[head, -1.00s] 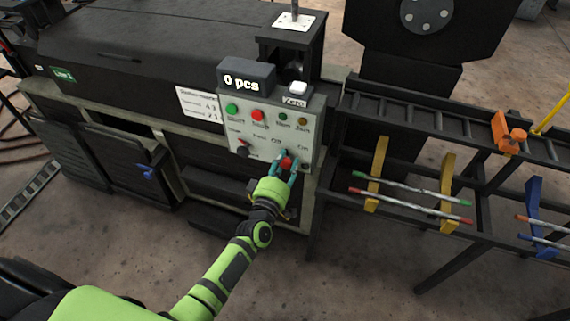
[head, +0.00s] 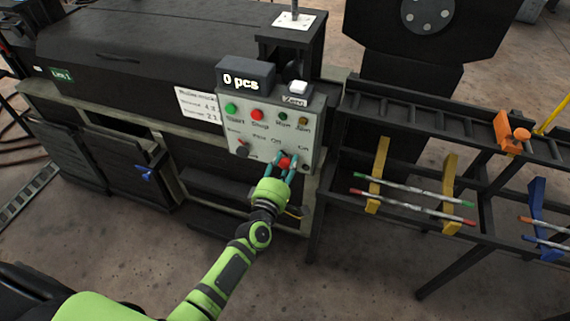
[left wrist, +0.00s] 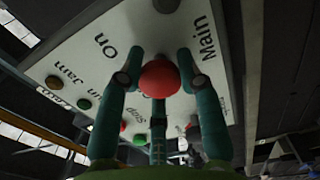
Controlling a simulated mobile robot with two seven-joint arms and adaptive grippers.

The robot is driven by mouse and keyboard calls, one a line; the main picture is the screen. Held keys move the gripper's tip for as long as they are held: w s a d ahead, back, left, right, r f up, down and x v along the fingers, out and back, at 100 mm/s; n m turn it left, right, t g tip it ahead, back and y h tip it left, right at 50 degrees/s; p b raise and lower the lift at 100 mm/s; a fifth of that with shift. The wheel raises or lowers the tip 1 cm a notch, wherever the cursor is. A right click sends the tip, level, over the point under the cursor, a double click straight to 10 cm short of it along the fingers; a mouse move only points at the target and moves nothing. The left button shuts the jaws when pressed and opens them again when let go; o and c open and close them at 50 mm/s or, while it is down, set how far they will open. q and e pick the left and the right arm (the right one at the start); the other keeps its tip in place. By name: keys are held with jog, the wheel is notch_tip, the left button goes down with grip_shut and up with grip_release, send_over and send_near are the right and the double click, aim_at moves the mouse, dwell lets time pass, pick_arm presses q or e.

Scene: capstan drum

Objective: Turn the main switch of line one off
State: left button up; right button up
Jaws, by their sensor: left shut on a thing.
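The grey control panel (head: 272,135) is on the front of the dark machine, whose green sign (head: 61,75) reads Line 1. The main switch's red knob (head: 285,162) is at the panel's lower right, below the words Off and On. My left gripper (head: 283,166) has its teal fingers around this knob and is shut on it. In the left wrist view the red knob (left wrist: 160,78) sits between the fingers, with the words Main and On beside it. The switch's exact angle is hard to tell behind the fingers. My right gripper is out of view.
Above the main switch are a green start button (head: 231,107), a red stop button (head: 257,114) and small lamps. A black selector (head: 243,150) is to the left. The counter display (head: 243,78) reads 0 pcs. A rail frame (head: 410,118) stands close on the right.

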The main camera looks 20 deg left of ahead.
pick_arm(q)
jog(key=shift+d+f, duration=0.15)
jog(key=shift+d, duration=0.15)
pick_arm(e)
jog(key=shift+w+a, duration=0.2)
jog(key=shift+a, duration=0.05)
pick_arm(q)
jog(key=o, duration=1.2)
jog(key=shift+c, duration=0.2)
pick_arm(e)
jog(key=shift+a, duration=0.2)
pick_arm(q)
jog(key=shift+a, duration=0.1)
jog(key=shift+s, duration=0.3)
jog(key=s, duration=1.1)
jog(key=shift+s+a, duration=0.2)
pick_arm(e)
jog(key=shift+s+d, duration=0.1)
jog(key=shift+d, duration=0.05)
